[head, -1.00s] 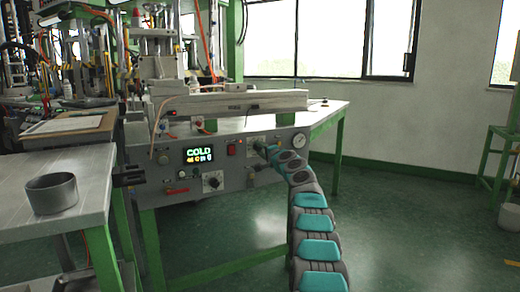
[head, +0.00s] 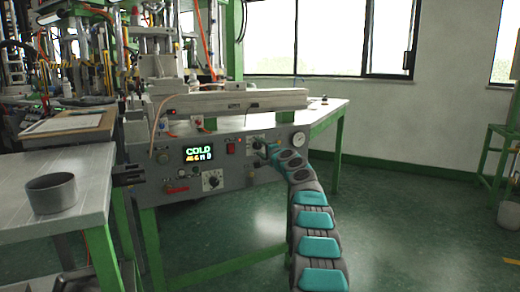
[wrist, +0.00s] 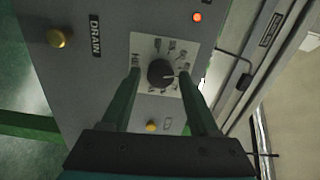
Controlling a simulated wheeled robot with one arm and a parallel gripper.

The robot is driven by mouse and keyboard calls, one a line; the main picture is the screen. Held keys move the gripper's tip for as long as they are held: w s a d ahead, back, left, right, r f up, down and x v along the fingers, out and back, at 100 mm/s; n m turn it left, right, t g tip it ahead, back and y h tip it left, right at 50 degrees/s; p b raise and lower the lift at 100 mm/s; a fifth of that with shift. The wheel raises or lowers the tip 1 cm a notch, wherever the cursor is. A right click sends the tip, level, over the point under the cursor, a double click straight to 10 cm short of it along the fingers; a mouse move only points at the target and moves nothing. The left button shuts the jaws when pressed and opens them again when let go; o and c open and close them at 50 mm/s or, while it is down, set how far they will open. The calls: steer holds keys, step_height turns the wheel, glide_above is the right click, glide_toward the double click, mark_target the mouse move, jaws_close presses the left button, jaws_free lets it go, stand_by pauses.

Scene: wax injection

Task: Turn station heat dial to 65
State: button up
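The dial (wrist: 160,72) is a round black knob on a white scale plate, in the middle of the wrist view. A light pointer mark on it faces right; the scale's figures are too blurred to read. My gripper (wrist: 160,74) has its two dark green fingers apart, one on each side of the knob, with gaps visible between them and it. In the head view my arm reaches the right part of the grey control panel (head: 230,177), and the gripper (head: 264,149) is hard to make out. The panel's display (head: 198,154) reads COLD above a small, unclear line.
A second dial (head: 212,181) sits lower on the panel, with a red switch (head: 231,149) above it and a round gauge (head: 299,139) at the right. A brass knob (wrist: 58,38) sits beside a DRAIN label.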

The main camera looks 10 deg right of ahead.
steer(key=shift+o, duration=0.7)
steer(key=shift+a, duration=0.1)
steer(key=b+v, duration=0.2)
steer(key=b, duration=0.1)
steer(key=shift+s+f, duration=0.1)
steer(key=shift+b+v, duration=1.3)
steer(key=shift+v, duration=1.5)
